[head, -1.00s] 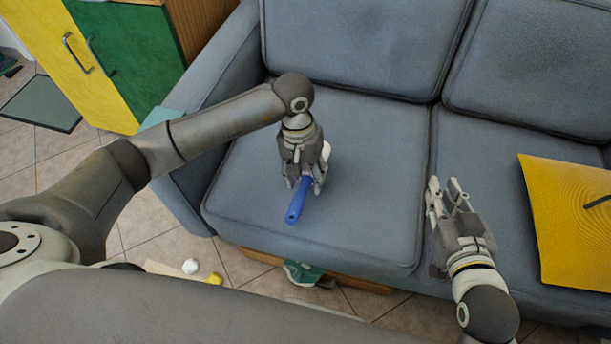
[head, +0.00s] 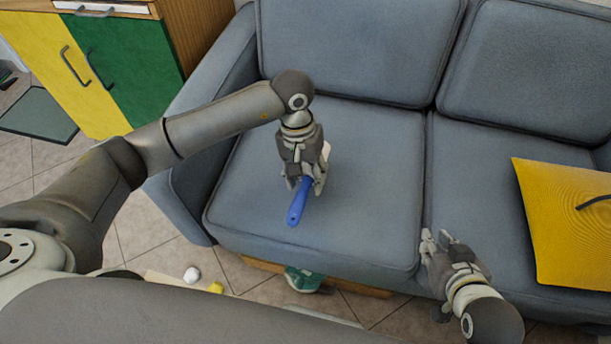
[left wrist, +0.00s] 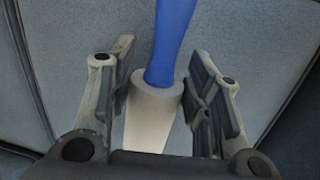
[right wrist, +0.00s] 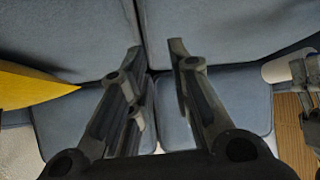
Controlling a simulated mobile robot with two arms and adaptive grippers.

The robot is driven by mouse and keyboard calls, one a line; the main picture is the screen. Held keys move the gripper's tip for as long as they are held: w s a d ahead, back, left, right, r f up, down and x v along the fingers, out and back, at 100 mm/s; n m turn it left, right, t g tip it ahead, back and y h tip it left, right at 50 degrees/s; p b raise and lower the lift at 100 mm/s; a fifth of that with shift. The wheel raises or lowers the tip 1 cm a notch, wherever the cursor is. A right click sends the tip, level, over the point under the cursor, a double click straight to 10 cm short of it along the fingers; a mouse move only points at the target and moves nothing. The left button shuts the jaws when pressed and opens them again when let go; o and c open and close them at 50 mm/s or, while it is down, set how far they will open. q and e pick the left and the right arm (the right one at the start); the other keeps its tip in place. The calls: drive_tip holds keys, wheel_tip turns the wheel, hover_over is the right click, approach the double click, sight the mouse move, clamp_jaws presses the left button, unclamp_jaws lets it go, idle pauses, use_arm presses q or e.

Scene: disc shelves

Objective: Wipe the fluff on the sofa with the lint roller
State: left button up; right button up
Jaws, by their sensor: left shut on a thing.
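The lint roller has a blue handle (head: 297,205) and a white roller head; its handle also shows in the left wrist view (left wrist: 174,40). My left gripper (head: 305,184) is shut on the lint roller, over the left seat of the grey sofa (head: 375,190). In the left wrist view the white head (left wrist: 152,115) lies between my fingers. I cannot tell whether the roller touches the cushion. My right gripper (head: 436,236) is open and empty at the sofa's front, near the gap between the seats. No fluff can be made out on the sofa.
A yellow cushion (head: 570,220) lies on the right seat. A yellow and green cabinet (head: 130,60) stands behind the sofa's left arm. A white ball (head: 192,274), a small yellow thing (head: 216,287) and a green thing (head: 303,279) are on the tiled floor in front.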

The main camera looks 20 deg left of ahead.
use_arm(q)
drive_tip(key=shift+r, duration=0.35)
use_arm(e)
drive_tip(key=shift+s+d+f+g, duration=0.2)
drive_tip(key=shift+s+f+g, duration=0.25)
drive_tip(key=shift+s, duration=0.2)
